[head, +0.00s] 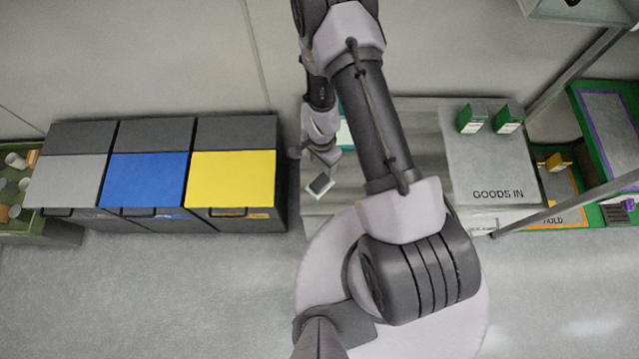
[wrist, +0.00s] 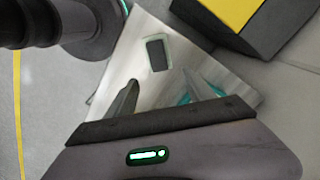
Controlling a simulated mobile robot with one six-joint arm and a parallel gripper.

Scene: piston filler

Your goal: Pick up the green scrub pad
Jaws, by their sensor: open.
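My gripper (head: 322,154) is over the grey metal bench top; in the wrist view its two fingers (wrist: 165,95) are apart with nothing between them. No plainly green scrub pad can be made out. A small dark rectangular item with a pale greenish rim (head: 320,184) lies on the bench just in front of the gripper; it also shows beyond the fingers in the wrist view (wrist: 157,54). I cannot tell if it is the pad. A teal-edged thing (head: 345,132) lies behind my arm, mostly hidden; teal also shows by the right finger in the wrist view.
Bins with grey, blue (head: 145,180) and yellow (head: 232,178) lids stand left of the bench. Two green boxes (head: 472,120) stand on the GOODS IN area (head: 490,165) at right. A rack post (head: 575,75) rises beyond it. Floor in front of the bins is clear.

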